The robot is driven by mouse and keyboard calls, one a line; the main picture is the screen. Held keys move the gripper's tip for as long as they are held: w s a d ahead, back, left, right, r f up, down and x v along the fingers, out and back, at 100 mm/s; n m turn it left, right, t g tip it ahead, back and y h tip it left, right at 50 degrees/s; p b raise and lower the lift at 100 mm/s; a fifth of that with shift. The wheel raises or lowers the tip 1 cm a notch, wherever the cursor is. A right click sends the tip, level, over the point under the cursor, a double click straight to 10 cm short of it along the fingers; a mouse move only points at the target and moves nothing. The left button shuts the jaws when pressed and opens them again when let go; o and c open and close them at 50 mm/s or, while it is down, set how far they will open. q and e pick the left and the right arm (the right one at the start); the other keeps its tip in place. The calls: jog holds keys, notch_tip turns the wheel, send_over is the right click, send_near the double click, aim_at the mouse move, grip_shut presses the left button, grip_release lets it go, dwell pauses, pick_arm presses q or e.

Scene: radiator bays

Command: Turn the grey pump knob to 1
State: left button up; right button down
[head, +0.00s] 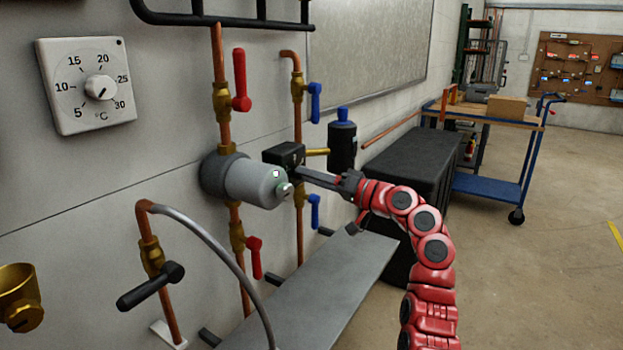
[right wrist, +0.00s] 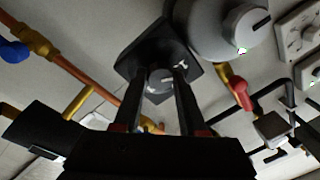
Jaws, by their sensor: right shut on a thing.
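The grey pump knob (right wrist: 160,80) is a small round knob on the front of a black pump box (head: 284,155). White marks show around it in the right wrist view, but I cannot read them or the knob's pointer for sure. The black box also shows in the right wrist view (right wrist: 133,62). My right gripper (head: 300,173) reaches in from the right, its two dark fingers on either side of the knob and shut on it. In the head view the fingers hide the knob. My left gripper is not in view.
A large grey cylinder (head: 258,183) is just left of the box. Red levers (head: 240,80) and blue levers (head: 315,102) stick out from copper pipes nearby. A white °C dial (head: 86,86) is on the wall. A grey shelf (head: 320,295) lies below. Floor at right is free.

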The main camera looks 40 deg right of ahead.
jog(key=shift+c, duration=2.3)
grip_release()
jog(key=p+v, duration=0.1)
jog(key=v, duration=1.6)
jog(key=shift+s+p, duration=0.15)
jog(key=shift+p, duration=0.25)
jog(key=shift+d, duration=0.15)
